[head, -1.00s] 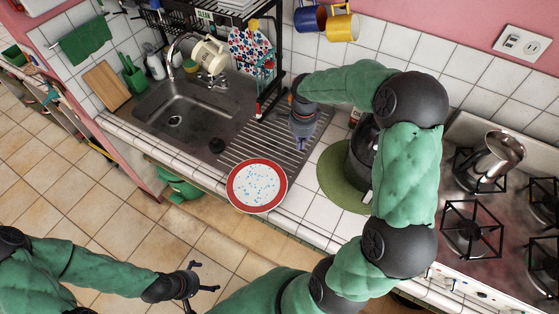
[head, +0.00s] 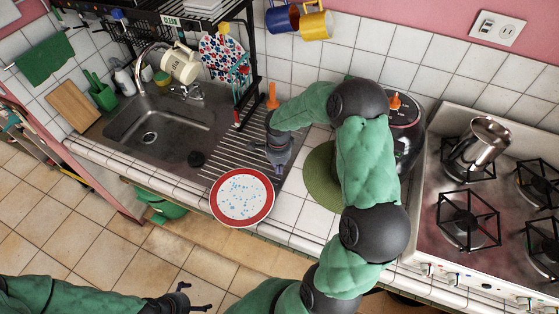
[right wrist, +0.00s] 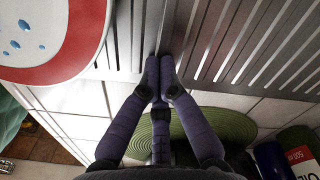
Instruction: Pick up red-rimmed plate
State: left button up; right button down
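The red-rimmed plate (head: 242,197), white with blue spots, lies at the front edge of the counter by the ribbed drainboard (head: 225,158). Part of its red rim (right wrist: 82,42) shows at the upper left of the right wrist view. My right gripper (head: 281,168) is just right of and behind the plate, over the drainboard, apart from the rim. In the right wrist view its fingertips (right wrist: 160,66) are together with nothing between them. My left gripper (head: 188,298) is low in the head view, away from the counter, with its fingers spread and empty.
A round green mat (head: 318,178) and a dark pot (head: 408,140) are right of the drainboard, partly behind my right arm. The sink (head: 155,130) is to the left. A black dish rack (head: 250,75) stands behind. The stove (head: 430,190) is at right.

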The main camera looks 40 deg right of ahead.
aim_at(259, 174)
jog(key=shift+w+a+r, duration=0.1)
jog(key=shift+w+a, duration=0.25)
jog(key=shift+a, duration=0.5)
jog(key=shift+w+a+r, duration=0.1)
jog(key=shift+w+a, duration=0.25)
jog(key=shift+a, duration=0.45)
jog(key=shift+w+a+f+b, duration=0.1)
jog(key=shift+w+a+b, duration=0.3)
jog(key=shift+a, duration=0.35)
jog(key=shift+w+a+f+b, duration=0.1)
jog(key=shift+w+a+b, duration=0.25)
jog(key=shift+a, duration=0.4)
jog(key=shift+a+r, duration=0.1)
jog(key=shift+a, duration=0.2)
jog(key=shift+r, duration=0.1)
jog(key=shift+d, duration=0.1)
